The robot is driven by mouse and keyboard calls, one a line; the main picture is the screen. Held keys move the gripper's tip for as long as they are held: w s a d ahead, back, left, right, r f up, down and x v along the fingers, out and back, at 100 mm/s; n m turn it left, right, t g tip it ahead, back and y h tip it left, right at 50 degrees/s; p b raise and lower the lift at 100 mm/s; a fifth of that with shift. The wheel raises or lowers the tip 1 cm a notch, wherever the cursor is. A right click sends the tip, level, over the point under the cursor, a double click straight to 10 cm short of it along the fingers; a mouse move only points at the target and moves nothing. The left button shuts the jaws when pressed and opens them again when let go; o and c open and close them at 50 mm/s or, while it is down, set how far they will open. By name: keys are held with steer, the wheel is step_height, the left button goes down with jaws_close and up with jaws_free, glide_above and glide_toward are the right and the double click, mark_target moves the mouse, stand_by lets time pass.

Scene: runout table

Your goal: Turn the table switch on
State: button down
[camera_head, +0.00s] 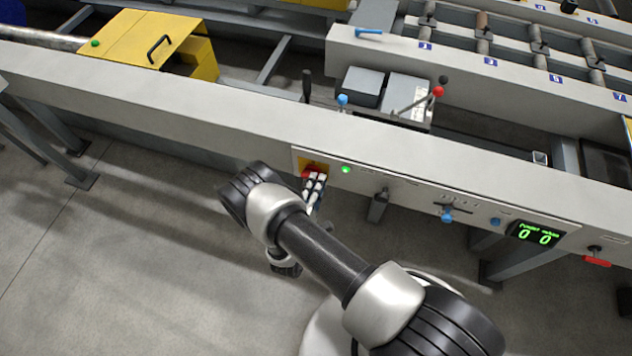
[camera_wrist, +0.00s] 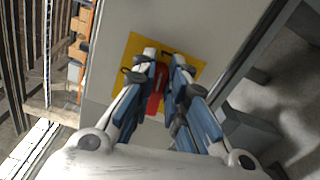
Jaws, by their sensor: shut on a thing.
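The table switch is a red handle (camera_wrist: 155,93) on a yellow plate (camera_wrist: 133,45), set in the front panel of the runout table. In the head view the red switch (camera_head: 310,170) shows beside a lit green lamp (camera_head: 346,169). My gripper (camera_head: 316,178) is at the switch, and in the wrist view its two fingers (camera_wrist: 164,62) are closed around the red handle, one on each side. The fingers hide part of the handle in both views.
To the right on the panel are a lever (camera_head: 379,203), a blue knob (camera_head: 447,215), a green number display (camera_head: 538,235) and a red handle (camera_head: 597,262). A yellow cover (camera_head: 135,38) stands at the back left. The floor (camera_head: 130,260) in front is clear at left.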

steer(key=shift+f+m, duration=0.2)
steer(key=shift+m, duration=0.8)
steer(key=c, duration=1.6)
jaws_free()
steer(key=v, duration=1.2)
